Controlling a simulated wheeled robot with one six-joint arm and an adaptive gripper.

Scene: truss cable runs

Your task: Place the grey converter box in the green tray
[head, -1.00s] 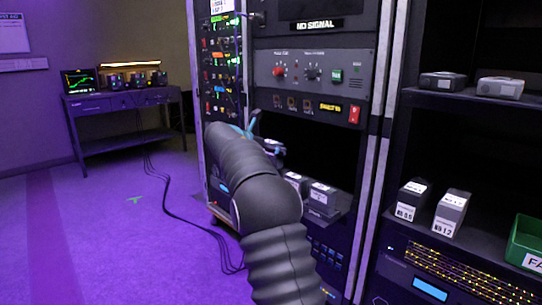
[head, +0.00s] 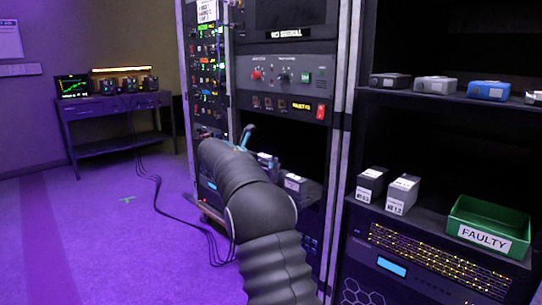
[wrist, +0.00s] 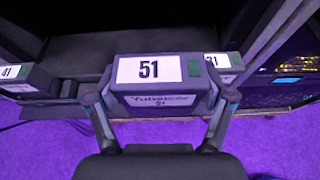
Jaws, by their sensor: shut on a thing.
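The green tray (head: 505,222), marked FAULTY, stands on the lower right shelf in the head view; its visible inside looks empty. In the wrist view my gripper (wrist: 160,100) is shut on a dark grey box (wrist: 160,70) labelled 51, with a green square on its top. I cannot tell whether this is the converter box. In the head view my gripper (head: 247,135) is at the left rack's open bay, largely hidden by my arm, well left of the tray. Light grey (head: 435,85) and dark grey (head: 390,81) boxes lie on the upper right shelf.
Two labelled boxes (head: 370,185) (head: 402,194) stand left of the tray. A blue box (head: 490,88) lies on the upper shelf. Boxes marked 41 (wrist: 28,80) and 31 (wrist: 222,66) flank the held box. A metal rack post (head: 340,140) separates the bays.

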